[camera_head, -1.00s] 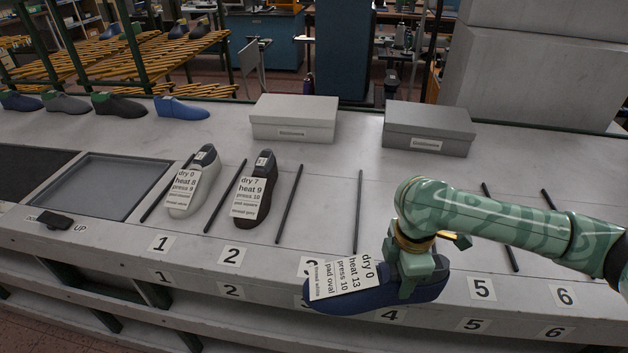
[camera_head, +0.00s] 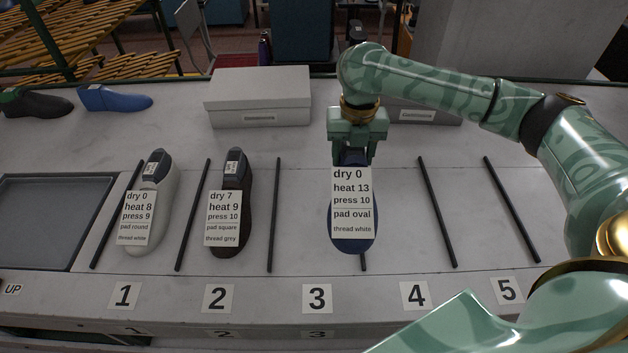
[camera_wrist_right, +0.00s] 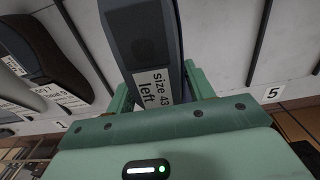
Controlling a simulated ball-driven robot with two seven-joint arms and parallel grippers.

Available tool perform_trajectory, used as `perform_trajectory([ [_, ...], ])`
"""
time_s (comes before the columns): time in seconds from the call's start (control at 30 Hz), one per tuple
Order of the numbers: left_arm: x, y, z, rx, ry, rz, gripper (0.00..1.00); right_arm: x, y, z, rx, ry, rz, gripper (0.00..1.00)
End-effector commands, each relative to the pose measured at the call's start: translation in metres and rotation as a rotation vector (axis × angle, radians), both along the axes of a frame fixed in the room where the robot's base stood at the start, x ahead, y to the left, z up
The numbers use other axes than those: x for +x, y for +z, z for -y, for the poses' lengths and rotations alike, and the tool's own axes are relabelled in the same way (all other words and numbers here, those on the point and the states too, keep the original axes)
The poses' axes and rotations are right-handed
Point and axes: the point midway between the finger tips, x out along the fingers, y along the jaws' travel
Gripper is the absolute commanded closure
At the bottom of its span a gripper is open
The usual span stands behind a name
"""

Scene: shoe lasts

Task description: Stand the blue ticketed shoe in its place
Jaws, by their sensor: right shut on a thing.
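The blue shoe (camera_head: 352,240) carries a white ticket reading dry 0, heat 13, press 10, pad oval, thread white. My right gripper (camera_head: 354,152) is shut on its heel end, and the toe points toward the near edge. The shoe covers most of the rod between places 3 and 4; the rod's near end shows below the toe. I cannot tell how high the shoe is above the bench. In the right wrist view the shoe's top (camera_wrist_right: 146,45) shows a "size 43 left" label between the fingers. My left gripper is not in view.
A white shoe (camera_head: 160,172) stands at place 1 and a dark brown shoe (camera_head: 231,246) at place 2. Black rods divide the places. The strips above number 3 (camera_head: 317,299) and number 4 (camera_head: 415,295) look otherwise clear. A pale box (camera_head: 258,100) stands behind.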

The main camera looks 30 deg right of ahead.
Motion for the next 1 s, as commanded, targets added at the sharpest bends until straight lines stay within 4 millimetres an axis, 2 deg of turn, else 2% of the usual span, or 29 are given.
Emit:
perform_trajectory([
  [0.1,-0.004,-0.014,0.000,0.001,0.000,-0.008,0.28,0.026,-0.017,-0.022,0.004,0.000,0.002,0.99],
  [0.2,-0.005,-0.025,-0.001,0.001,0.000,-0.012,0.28,0.038,-0.039,-0.032,0.002,-0.001,-0.001,0.99],
  [0.33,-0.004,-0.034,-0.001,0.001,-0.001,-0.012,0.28,0.051,-0.056,-0.041,0.001,-0.002,0.000,0.99],
  [0.63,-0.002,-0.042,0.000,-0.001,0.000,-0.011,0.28,0.063,-0.072,-0.051,0.001,-0.002,0.003,0.99],
  [0.83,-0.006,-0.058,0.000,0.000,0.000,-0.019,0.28,0.064,-0.104,-0.051,0.000,-0.003,0.001,0.99],
  [1.0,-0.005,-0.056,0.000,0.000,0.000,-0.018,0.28,0.064,-0.103,-0.051,-0.001,-0.002,0.004,0.99],
])
